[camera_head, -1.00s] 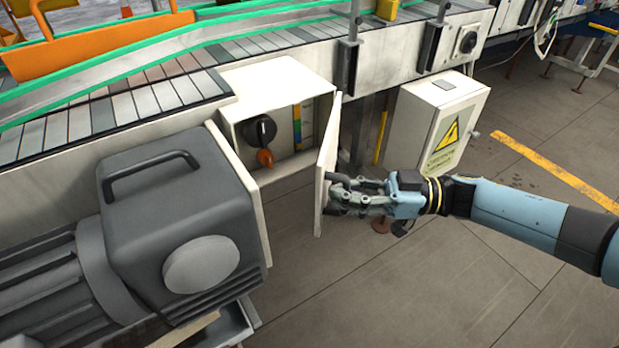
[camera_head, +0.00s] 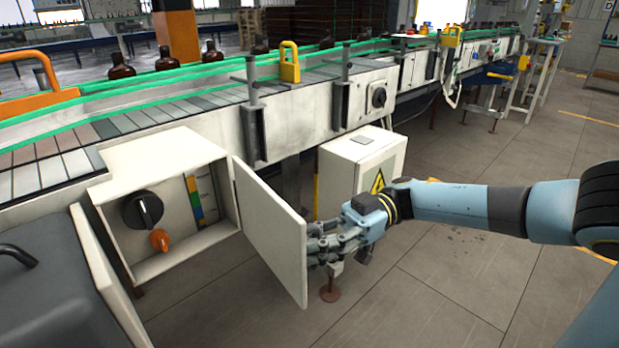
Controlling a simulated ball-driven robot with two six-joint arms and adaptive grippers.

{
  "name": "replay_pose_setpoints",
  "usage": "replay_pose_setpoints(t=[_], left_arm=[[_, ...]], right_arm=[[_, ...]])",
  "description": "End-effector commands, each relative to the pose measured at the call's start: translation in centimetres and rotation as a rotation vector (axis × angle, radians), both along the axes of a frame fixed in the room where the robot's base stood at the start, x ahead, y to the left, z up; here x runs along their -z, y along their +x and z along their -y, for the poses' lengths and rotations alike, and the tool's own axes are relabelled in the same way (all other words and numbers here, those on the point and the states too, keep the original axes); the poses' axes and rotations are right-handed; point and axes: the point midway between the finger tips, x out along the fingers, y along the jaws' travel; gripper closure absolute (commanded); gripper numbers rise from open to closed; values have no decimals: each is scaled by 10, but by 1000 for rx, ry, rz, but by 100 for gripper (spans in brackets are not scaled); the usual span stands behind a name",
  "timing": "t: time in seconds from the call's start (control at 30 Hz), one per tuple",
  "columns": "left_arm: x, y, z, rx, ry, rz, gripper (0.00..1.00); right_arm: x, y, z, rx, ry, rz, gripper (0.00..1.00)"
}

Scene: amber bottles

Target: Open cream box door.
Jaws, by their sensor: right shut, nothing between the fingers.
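The cream box (camera_head: 165,155) is fixed to the side of the conveyor at the left. Its door (camera_head: 268,225) stands wide open, swung out to the right on the box's right side. Inside show a black rotary knob (camera_head: 142,210), an orange knob (camera_head: 159,240) and a coloured strip (camera_head: 194,198). My right gripper (camera_head: 316,248) is shut and empty, at the outer side of the door near its free edge. The door partly hides the fingertips, so I cannot tell whether they touch it. The door's handle is hidden. My left gripper is not in view.
A second cream box with a yellow warning sign (camera_head: 377,182) stands behind my right gripper. A grey motor housing (camera_head: 50,290) fills the lower left. The conveyor (camera_head: 290,115) carries amber bottles (camera_head: 120,66). The floor at lower right is clear.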

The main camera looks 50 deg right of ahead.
Motion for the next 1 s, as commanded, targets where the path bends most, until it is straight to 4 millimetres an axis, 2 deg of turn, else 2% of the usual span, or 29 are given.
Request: replay_pose_setpoints(t=[0.13,0.3,0.47,0.73,1.0], left_arm=[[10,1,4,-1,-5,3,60],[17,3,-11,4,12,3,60],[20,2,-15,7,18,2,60],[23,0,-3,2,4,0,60],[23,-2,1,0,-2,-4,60]], right_arm=[[2,-1,19,0,0,-3,100],[2,-1,36,-1,1,-2,100],[1,0,45,-1,1,-2,100],[-1,-1,49,-2,4,-2,99],[0,0,49,0,1,-2,64]])
